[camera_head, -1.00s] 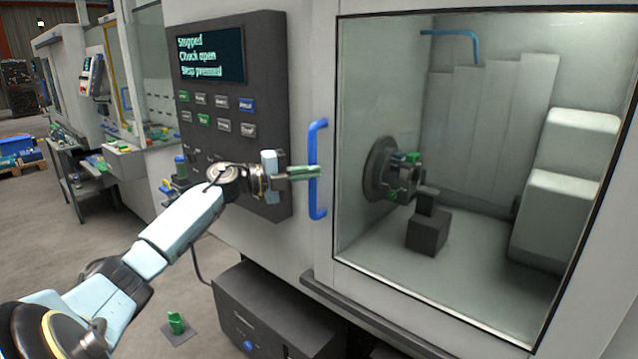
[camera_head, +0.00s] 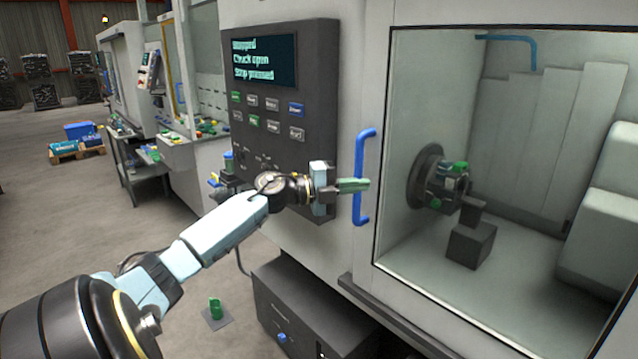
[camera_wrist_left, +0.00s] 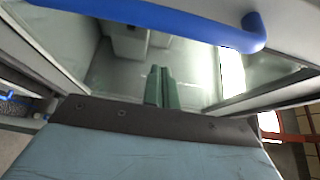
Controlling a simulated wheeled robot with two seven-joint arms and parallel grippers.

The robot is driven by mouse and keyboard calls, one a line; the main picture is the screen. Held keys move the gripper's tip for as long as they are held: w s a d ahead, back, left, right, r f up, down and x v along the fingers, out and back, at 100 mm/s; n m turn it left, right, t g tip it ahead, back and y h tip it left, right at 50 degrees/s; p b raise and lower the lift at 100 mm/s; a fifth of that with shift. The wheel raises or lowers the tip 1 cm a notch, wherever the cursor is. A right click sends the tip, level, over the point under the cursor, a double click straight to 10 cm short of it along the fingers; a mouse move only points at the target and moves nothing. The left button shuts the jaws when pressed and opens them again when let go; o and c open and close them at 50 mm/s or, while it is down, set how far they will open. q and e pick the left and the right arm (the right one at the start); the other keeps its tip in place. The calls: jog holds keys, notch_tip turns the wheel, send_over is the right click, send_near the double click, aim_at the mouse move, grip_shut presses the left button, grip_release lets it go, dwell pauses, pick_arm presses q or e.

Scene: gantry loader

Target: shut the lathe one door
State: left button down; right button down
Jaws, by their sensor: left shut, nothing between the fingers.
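The lathe one door (camera_head: 374,150) is a pale panel with a large glass window, and I cannot tell whether a gap is left at its edge. Its blue upright handle (camera_head: 360,190) is on its left side. The handle also crosses the top of the left wrist view (camera_wrist_left: 170,22). My left gripper (camera_head: 362,185) has green fingers, shut and empty, pointing right. Their tips overlap the middle of the handle in the head view; contact cannot be told. In the left wrist view the shut fingers (camera_wrist_left: 161,88) lie below the handle. My right gripper is not in view.
A dark control panel (camera_head: 285,150) with a lit screen stands left of the door. Through the window show a chuck (camera_head: 430,178) and a dark block (camera_head: 470,244). A dark cabinet (camera_head: 300,310) is low in front. Open floor lies at the left.

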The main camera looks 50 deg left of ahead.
pick_arm(q)
jog(key=b+v, duration=0.1)
jog(key=v, duration=0.7)
jog(key=shift+s+f, duration=0.15)
jog(key=shift+f, duration=0.1)
